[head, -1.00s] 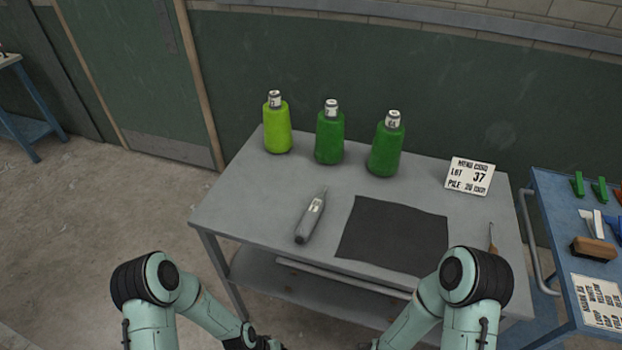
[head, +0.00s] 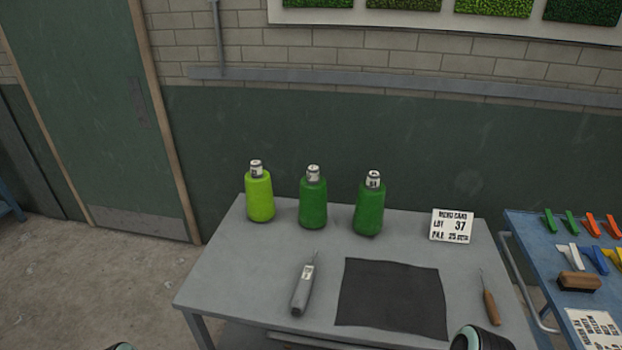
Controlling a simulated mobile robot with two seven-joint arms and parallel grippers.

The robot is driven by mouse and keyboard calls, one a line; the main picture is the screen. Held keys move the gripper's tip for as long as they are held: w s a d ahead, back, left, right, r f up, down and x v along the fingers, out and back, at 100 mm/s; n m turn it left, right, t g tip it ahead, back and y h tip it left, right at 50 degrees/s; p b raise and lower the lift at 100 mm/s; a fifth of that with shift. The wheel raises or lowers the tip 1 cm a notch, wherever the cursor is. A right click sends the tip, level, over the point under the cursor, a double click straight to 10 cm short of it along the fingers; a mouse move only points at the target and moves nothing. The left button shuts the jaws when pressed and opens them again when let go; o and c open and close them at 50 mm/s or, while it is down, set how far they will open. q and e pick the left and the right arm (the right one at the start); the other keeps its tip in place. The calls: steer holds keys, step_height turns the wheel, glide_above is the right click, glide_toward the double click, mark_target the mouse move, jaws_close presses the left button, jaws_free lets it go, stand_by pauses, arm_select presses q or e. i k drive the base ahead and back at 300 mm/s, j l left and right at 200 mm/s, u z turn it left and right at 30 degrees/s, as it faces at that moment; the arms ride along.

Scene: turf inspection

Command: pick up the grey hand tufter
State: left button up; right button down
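The grey hand tufter (head: 302,289) lies on the grey table (head: 230,277), left of a dark square mat (head: 392,298). Its thin tip points toward the back of the table and a pale label shows on its body. Nothing touches it. Neither of my grippers is in the head view. Only small dark rounded parts of my arms show at the bottom edge.
Three yarn cones, one lime (head: 260,197) and two green (head: 313,204), (head: 369,208), stand behind the tufter. A white card (head: 452,226) stands at the back right. A wooden-handled tool (head: 490,305) lies right of the mat. A blue table (head: 553,255) with clips and a brush stands at right.

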mark_target(301, 294)
steer(key=j+z, duration=0.2)
steer(key=j, duration=0.2)
steer(key=j+z, duration=0.15)
steer(key=j, duration=0.25)
steer(key=k+j+z, duration=0.2)
steer(key=j, duration=0.2)
steer(key=j+z, duration=0.2)
steer(key=j, duration=0.2)
steer(key=k+j+z, duration=0.2)
steer(key=j, duration=0.15)
steer(key=i, duration=0.05)
